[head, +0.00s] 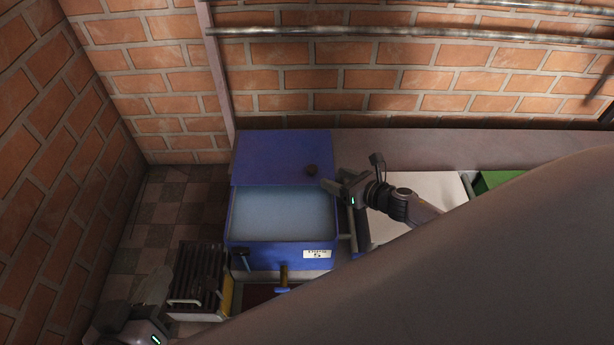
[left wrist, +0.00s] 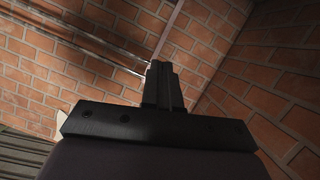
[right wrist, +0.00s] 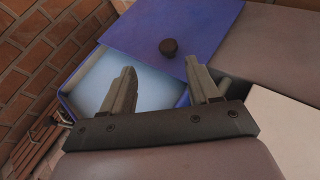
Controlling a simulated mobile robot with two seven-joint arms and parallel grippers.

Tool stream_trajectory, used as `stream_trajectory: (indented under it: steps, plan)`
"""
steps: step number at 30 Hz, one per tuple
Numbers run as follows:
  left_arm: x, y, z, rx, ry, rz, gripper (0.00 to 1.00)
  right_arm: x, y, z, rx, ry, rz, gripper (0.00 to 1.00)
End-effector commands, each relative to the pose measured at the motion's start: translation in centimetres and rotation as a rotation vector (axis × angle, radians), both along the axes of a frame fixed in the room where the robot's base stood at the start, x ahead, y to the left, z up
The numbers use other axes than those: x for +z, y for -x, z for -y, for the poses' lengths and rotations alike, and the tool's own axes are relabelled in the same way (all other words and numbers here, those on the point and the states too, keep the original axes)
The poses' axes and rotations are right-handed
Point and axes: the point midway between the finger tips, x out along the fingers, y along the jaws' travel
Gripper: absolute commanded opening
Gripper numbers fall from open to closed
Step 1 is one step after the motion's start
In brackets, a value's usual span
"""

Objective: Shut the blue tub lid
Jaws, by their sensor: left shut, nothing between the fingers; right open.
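The blue tub (head: 303,257) stands open, with pale blue contents or interior showing; it is also in the right wrist view (right wrist: 77,108). Its flat blue lid (head: 265,155) lies toward the back of the tub, off the front opening. A dark round knob (head: 311,170) sits near the lid's front right corner. My right gripper (head: 328,186) is open, just right of the knob. In the right wrist view the knob (right wrist: 168,47) shows ahead, between the lines of the two fingers (right wrist: 160,78), apart from them. My left gripper (left wrist: 161,85) is shut and empty, low at the left in the head view (head: 160,283).
A slatted dark crate (head: 197,275) stands at the tub's front left. A pale surface (head: 430,187) and a green box (head: 492,180) lie to the right. Brick walls close the back and left. My own arm hides the lower right.

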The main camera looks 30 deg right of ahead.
Motion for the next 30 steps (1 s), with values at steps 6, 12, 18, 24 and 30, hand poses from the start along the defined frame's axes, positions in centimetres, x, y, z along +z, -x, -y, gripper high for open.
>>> stream_trajectory:
  steps: [6,12,18,24,30]
  plan:
    - [-0.8,0.1,0.4,-0.014,0.013,0.011,0.0,-1.6,-1.0,1.0,0.065,0.13,0.032,0.61]
    - [-1.0,0.2,-0.1,-0.005,-0.015,0.046,0.0,-2.3,-2.7,0.3,0.065,0.131,0.033,0.61]
    - [-1.1,0.4,-1.0,0.011,-0.063,0.106,0.0,-3.4,-5.1,-0.5,0.063,0.128,0.032,0.61]
    - [-0.9,0.5,-1.6,0.022,-0.1,0.153,0.0,-4.1,-6.6,-1.1,0.063,0.128,0.031,0.61]
    - [-0.7,0.6,-1.7,0.026,-0.11,0.169,0.0,-4.1,-7.0,-1.2,0.064,0.127,0.031,0.61]
